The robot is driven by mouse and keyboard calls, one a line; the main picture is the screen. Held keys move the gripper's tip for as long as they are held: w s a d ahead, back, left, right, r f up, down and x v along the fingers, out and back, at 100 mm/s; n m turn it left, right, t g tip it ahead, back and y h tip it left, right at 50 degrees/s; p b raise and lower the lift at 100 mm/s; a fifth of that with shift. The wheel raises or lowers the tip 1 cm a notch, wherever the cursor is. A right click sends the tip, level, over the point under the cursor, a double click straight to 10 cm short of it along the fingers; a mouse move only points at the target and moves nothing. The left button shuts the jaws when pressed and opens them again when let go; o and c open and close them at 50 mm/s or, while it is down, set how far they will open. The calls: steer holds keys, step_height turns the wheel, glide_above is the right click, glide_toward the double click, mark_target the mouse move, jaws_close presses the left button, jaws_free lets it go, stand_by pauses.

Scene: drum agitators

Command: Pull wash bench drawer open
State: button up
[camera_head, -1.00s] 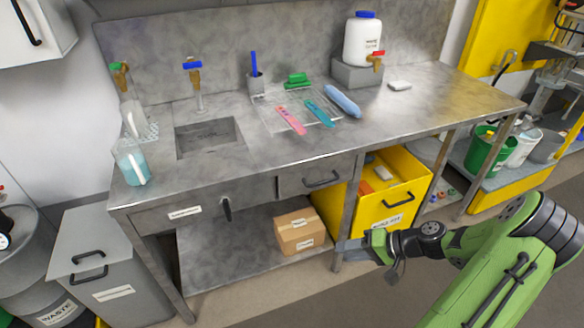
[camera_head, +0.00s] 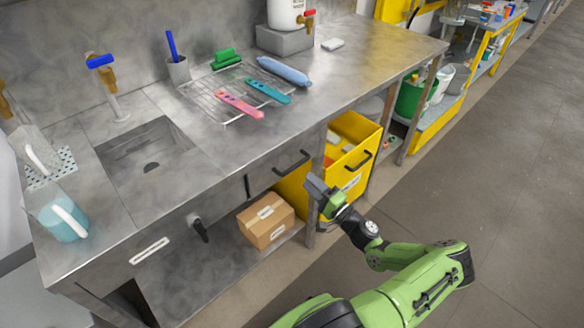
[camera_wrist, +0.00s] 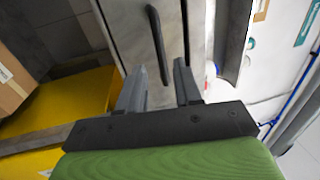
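The wash bench (camera_head: 215,165) is grey metal. Its drawer front lies right of the sink and looks shut in the head view; a dark bar handle (camera_head: 293,163) is on it. In the wrist view the handle (camera_wrist: 158,45) runs roughly upright on the grey drawer front (camera_wrist: 130,28). My gripper (camera_wrist: 160,85) is open, its two fingers apart and empty. The handle lies ahead of the fingers, about in line with the gap between them. In the head view my gripper (camera_head: 316,186) is close in front of the bench, just right of and below the handle.
A yellow bin (camera_head: 352,150) with a black handle stands behind my gripper. A cardboard box (camera_head: 266,220) is on the lower shelf. Bench legs stand nearby; the floor at right is clear.

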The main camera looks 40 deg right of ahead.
mark_target(294, 166)
steer(key=w, duration=0.2)
steer(key=w+r, duration=0.1)
steer(key=w, duration=0.5)
steer(key=shift+a+r+b, duration=0.1)
steer(key=shift+r+b, duration=0.15)
steer(key=shift+b, duration=0.15)
jaws_close()
